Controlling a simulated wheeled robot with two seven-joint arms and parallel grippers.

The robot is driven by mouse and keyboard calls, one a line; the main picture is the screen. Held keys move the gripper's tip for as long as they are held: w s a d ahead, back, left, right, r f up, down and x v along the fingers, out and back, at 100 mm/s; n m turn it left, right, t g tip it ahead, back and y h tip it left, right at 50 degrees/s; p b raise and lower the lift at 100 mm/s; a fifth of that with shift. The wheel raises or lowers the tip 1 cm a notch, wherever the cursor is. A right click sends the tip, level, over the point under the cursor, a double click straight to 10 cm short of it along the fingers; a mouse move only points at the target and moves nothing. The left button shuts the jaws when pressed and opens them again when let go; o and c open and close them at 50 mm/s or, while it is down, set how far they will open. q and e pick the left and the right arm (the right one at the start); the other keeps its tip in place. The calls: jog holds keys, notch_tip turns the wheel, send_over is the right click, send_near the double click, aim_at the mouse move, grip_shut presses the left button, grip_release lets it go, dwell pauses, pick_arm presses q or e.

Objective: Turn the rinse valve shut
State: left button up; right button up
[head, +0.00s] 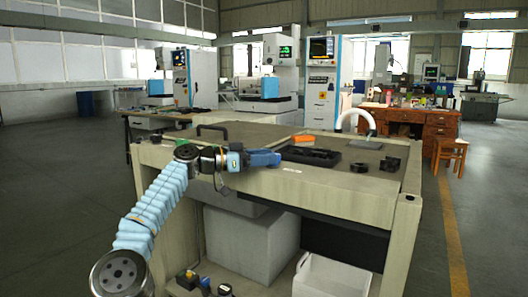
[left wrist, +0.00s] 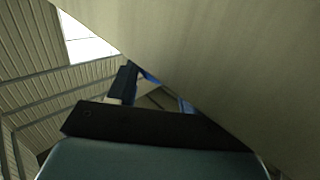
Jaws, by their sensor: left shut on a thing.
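My left gripper (head: 238,160) is at the upper front edge of the beige bench, left of its middle, pointing right. A blue part (head: 263,158) shows just beyond its dark wrist, close to the bench edge; I take it for the rinse valve's handle, but the valve body is not clear. In the left wrist view the gripper's blue-and-dark fingers (left wrist: 160,90) are close together beneath a large pale surface. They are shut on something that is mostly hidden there.
The beige bench (head: 330,183) holds a black tray (head: 311,156), an orange item (head: 303,139), a black ring (head: 358,167) and a white curved hose (head: 352,114). Below are a grey tank (head: 250,240) and a white bin (head: 330,278). The floor at left is clear.

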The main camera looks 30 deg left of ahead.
dwell(0.3)
pick_arm(q)
jog(key=o, duration=1)
jog(key=shift+o, duration=0.2)
jog(key=b+v, duration=0.1)
jog(key=v, duration=1.2)
jog(key=shift+s+a, duration=0.2)
jog(key=shift+a, duration=0.1)
